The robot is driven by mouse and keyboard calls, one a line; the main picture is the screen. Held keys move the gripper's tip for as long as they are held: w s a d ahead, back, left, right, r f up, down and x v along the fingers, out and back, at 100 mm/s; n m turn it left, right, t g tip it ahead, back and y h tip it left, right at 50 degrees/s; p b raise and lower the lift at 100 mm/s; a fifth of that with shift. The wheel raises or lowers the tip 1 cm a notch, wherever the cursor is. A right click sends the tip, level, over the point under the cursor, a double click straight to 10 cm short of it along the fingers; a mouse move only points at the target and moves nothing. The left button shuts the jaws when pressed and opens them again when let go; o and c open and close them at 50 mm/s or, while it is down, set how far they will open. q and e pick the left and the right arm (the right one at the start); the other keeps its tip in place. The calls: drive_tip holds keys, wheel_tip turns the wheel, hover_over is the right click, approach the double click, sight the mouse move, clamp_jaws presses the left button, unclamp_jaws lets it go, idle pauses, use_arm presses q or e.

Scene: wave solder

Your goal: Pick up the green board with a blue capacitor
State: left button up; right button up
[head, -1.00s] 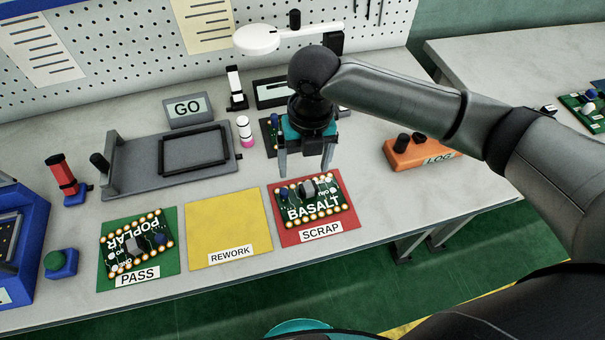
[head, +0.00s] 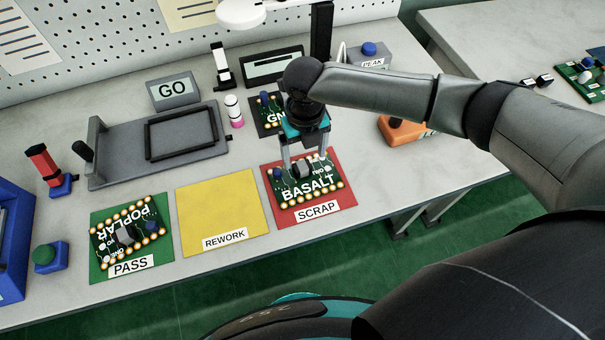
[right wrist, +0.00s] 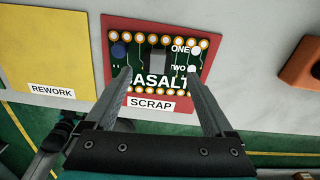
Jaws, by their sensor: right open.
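The green board labelled BASALT (head: 308,188) lies on the red SCRAP mat (head: 338,203). It carries a grey part in the middle and a blue capacitor (head: 277,174) at its left; the board also shows in the right wrist view (right wrist: 143,82). A second green board labelled POPLAR (head: 130,235), also with a blue capacitor (head: 151,226), lies on the green PASS mat (head: 100,272). My right gripper (head: 305,160) is open and empty, its fingers over the BASALT board's far part on either side of the grey part. In the wrist view the fingers (right wrist: 158,80) straddle the board's middle. My left gripper is out of view.
The yellow REWORK mat (head: 222,210) is empty. Behind my right gripper a third board (head: 270,112) is partly hidden. A grey fixture (head: 120,168), a GO box (head: 173,90), a pink-and-white bottle (head: 233,111) and an orange box (head: 400,132) stand around.

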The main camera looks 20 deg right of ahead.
sight(303, 168)
drive_tip(key=f, duration=0.4)
drive_tip(key=shift+s+a+f+b, duration=0.15)
drive_tip(key=shift+s+f+b, duration=0.05)
drive_tip(key=shift+f+b, duration=0.15)
clamp_jaws()
idle(0.3)
